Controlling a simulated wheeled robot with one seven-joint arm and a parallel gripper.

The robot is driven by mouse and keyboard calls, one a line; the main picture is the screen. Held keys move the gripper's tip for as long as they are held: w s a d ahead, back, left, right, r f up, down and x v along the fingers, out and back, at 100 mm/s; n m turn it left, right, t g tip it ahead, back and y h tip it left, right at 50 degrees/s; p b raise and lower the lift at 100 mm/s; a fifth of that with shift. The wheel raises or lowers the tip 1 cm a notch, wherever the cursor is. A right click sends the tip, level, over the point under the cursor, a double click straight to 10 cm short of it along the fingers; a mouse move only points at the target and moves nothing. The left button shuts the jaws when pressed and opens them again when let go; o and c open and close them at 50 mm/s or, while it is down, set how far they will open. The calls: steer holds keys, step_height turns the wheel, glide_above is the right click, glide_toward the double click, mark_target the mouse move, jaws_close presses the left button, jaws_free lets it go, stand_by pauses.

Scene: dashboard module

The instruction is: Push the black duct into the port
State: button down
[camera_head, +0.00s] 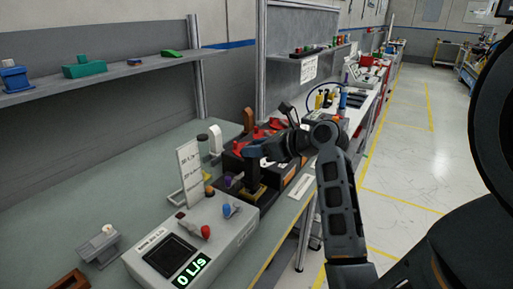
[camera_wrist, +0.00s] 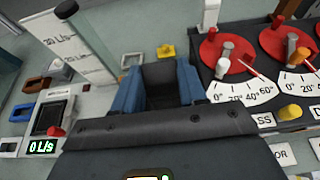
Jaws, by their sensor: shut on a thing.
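My gripper (camera_wrist: 161,76) is shut on the black duct (camera_wrist: 163,84), which sits between its two blue fingers in the wrist view. In the head view my gripper (camera_head: 255,160) points down over the dark module on the bench. A dark piece shows under the fingers there, just above a yellow square part (camera_head: 251,193). I cannot tell whether this part is the port, nor whether the duct touches it. The duct's lower end and the port opening are hidden. A grey flow-meter box (camera_head: 150,254) has a display (camera_head: 191,271) reading 0 L/s.
Red dials (camera_wrist: 228,55) with degree scales and knobs stand right of my gripper. A white scale card (camera_head: 190,172) marked in L/s stands upright at the left. A shelf (camera_head: 120,70) holds coloured parts behind. The left part of the bench (camera_head: 70,190) is mostly clear.

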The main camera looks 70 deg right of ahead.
mark_target(256, 159)
steer(key=shift+f, duration=1.7)
steer(key=c, duration=0.5)
jaws_free()
steer(key=shift+c, duration=0.2)
steer(key=shift+s, duration=0.15)
steer(key=v, duration=0.7)
steer(key=shift+s+b, duration=0.25)
steer(key=shift+b, duration=0.05)
steer(key=shift+a, duration=0.15)
